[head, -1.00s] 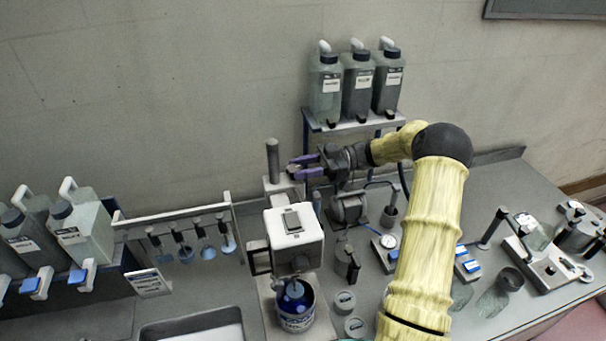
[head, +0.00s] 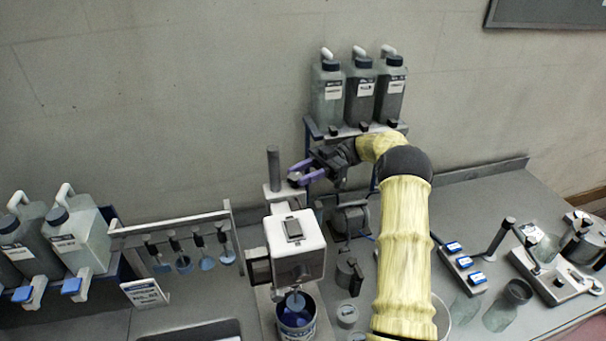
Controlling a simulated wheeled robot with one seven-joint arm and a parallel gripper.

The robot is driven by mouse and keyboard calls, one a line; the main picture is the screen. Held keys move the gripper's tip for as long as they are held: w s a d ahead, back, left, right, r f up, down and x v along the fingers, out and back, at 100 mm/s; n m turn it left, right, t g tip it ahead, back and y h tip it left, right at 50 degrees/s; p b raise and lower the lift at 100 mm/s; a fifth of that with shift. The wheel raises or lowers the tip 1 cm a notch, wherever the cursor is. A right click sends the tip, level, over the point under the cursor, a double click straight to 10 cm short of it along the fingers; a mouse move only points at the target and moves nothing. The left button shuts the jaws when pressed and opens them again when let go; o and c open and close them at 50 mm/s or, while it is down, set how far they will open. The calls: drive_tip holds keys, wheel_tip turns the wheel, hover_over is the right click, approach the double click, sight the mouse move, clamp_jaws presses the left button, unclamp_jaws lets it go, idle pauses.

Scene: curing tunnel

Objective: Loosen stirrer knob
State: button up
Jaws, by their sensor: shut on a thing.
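The stirrer stands left of centre, with a pale box head (head: 292,238) and a dark upright post (head: 273,165) behind it. Its stirring disc (head: 295,301) hangs at the mouth of a blue-filled can (head: 297,321). My gripper (head: 296,174) has purple fingers and reaches in from the right beside the post, above and behind the head. It is shut on a small dark part at the post's right side, which appears to be the stirrer knob (head: 294,177). The fingers cover most of the knob, so its turn cannot be seen.
Several jugs stand on a rack (head: 348,132) behind my arm. A rail of hanging stirring discs (head: 180,228) and more jugs (head: 80,236) are to the left. Small lidded tins (head: 347,316) sit right of the can. A switch box (head: 466,268) is right of my arm.

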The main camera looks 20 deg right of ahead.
drive_tip(key=o, duration=1)
drive_tip(key=shift+r, duration=0.1)
wheel_tip(320, 180, up, 10)
drive_tip(key=shift+b, duration=1.1)
